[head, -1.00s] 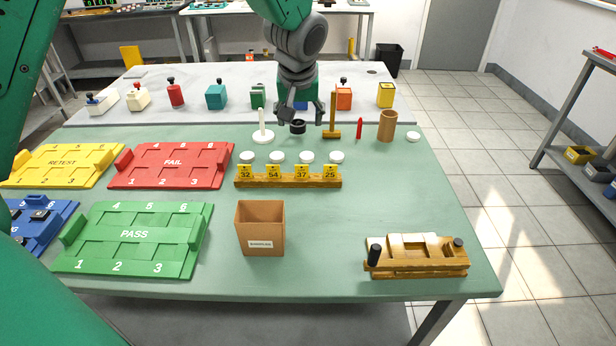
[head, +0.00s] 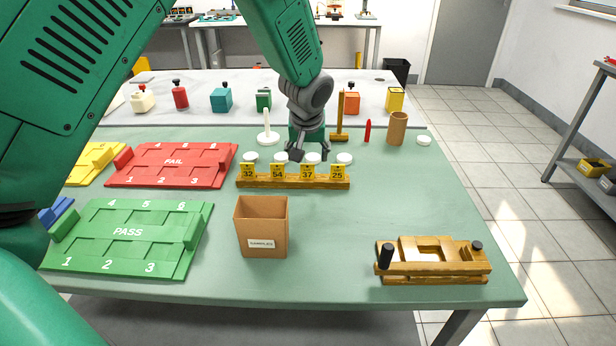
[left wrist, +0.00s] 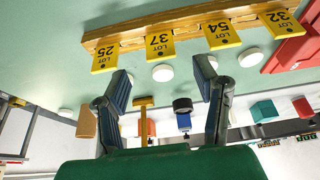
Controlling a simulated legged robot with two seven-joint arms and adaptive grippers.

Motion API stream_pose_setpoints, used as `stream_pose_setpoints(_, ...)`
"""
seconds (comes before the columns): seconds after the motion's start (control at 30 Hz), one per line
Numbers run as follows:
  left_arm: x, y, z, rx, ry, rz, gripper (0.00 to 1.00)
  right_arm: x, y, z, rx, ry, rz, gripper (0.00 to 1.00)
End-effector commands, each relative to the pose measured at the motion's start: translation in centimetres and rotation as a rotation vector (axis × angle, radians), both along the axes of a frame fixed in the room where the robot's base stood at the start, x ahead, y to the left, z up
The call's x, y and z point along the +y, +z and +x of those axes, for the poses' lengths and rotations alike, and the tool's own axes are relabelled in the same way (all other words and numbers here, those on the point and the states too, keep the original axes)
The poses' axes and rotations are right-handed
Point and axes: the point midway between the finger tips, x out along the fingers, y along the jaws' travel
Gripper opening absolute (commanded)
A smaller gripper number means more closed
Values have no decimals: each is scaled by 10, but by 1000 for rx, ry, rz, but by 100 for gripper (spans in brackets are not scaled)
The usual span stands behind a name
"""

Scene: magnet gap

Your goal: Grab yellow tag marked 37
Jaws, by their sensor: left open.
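The yellow tag marked 37 (head: 307,171) stands on a wooden rack (head: 270,183), between the tags marked 54 (head: 277,171) and 25 (head: 337,171); the tag marked 32 (head: 247,170) is at the left end. In the left wrist view the 37 tag (left wrist: 159,46) appears upside down, ahead of the fingers. My left gripper (head: 307,154) is open and empty, just behind the rack and near the white discs. In the left wrist view its two fingers (left wrist: 162,84) are spread wide, with a white disc (left wrist: 162,73) between their tips. My right gripper is not in view.
A brown box (head: 262,228) stands in front of the rack. A red FAIL tray (head: 170,166) and a green PASS tray (head: 128,238) lie to the left. A wooden fixture (head: 433,262) sits at the front right. Upright items, including a brown cup (head: 397,129), stand behind.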

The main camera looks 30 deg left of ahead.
Motion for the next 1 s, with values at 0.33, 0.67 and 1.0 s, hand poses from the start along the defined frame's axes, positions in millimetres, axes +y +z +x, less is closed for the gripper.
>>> stream_pose_setpoints(0.33, 10, -40, 13, 2, 0, 0, 55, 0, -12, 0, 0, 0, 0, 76)
stream_pose_setpoints(0.67, 12, -50, 17, 0, 0, -1, 55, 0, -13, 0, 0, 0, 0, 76)
stream_pose_setpoints(1.0, 12, -50, 17, 0, -1, 0, 19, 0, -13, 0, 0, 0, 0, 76)
